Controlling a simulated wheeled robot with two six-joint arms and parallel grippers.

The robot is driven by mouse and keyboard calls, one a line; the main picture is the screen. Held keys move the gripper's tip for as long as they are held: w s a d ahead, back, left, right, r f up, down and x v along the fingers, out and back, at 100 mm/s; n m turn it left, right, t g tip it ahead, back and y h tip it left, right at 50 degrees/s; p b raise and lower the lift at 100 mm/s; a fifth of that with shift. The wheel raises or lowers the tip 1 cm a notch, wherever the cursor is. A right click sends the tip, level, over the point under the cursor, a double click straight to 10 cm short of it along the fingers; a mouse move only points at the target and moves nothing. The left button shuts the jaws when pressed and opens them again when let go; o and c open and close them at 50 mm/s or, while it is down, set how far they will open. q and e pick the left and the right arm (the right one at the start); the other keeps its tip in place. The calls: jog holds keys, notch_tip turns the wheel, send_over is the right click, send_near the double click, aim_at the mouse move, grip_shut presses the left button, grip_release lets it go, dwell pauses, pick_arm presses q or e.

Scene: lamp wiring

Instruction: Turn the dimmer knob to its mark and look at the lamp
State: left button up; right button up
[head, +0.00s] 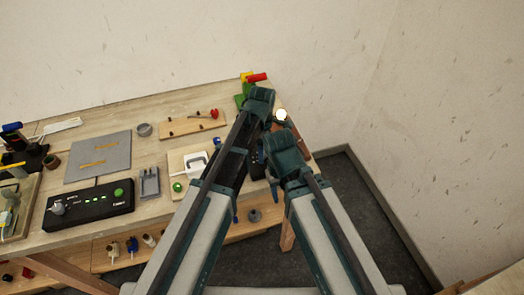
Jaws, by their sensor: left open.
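The black control box (90,206) lies at the table's front left. It carries a pale round knob (58,207) at its left end, a row of small green lights and a green button (118,192). The knob's mark is too small to read. The lamp's round bulb (282,115) looks bright white at the table's right end, partly behind my arms. My left gripper (236,205) is mostly hidden by my own arm links; it is open, well to the right of the box and apart from the knob. My right gripper cannot be made out behind its arm.
A grey mat (98,157), a small grey holder (149,183) and a wooden board with pegs (193,125) lie on the table. A pale board (183,163) with a green button sits near my left arm. Small parts stand on a lower shelf. Walls close off the back and right.

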pick_arm(q)
grip_shut()
dwell(0.3)
